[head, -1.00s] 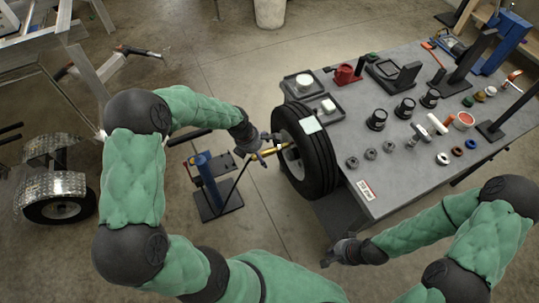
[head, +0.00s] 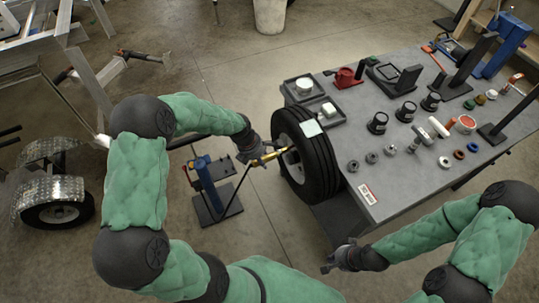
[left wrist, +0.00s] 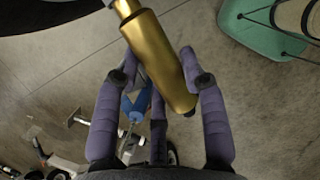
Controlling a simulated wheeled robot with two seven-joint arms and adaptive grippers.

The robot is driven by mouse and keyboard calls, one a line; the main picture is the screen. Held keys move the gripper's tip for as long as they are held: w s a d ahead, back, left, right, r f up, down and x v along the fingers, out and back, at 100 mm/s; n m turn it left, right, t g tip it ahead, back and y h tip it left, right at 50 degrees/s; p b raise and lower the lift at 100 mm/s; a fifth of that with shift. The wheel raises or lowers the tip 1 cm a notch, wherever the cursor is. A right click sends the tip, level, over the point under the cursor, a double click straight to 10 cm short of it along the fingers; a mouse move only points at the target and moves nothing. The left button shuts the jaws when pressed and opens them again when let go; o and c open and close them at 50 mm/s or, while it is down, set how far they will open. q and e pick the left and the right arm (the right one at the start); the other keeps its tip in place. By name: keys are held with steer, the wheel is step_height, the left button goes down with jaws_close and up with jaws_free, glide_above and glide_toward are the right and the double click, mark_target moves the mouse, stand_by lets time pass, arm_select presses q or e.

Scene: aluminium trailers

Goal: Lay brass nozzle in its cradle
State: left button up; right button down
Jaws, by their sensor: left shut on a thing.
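The brass nozzle (head: 276,156) is in my left gripper (head: 264,158), its front end pointing at the hub side of the upright black tire (head: 310,165). I cannot tell whether it touches the wheel. In the left wrist view the gold body of the nozzle (left wrist: 158,52) lies tilted between the fingers of my left gripper (left wrist: 160,85), which are shut on it. A blue stand (head: 207,180) on a black base stands on the floor to the left, with a black hose near it. I cannot pick out the cradle for certain. My right gripper (head: 336,262) is empty and looks open, below the table.
The grey table (head: 385,205) right of the tire holds black trays, knobs, rings and several small fittings. A trailer wheel with a metal fender (head: 55,185) stands at far left. The concrete floor between stand and tire is open.

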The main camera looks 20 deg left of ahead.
arm_select(q)
steer(key=shift+s+f, duration=0.1)
steer(key=shift+s, duration=0.1)
steer(key=shift+s+a, duration=0.45)
steer(key=shift+s, duration=0.05)
jaws_close()
steer(key=shift+s+a+p, duration=0.5)
steer(key=shift+s+a, duration=0.65)
steer(key=shift+s, duration=0.05)
steer(key=shift+d, duration=0.1)
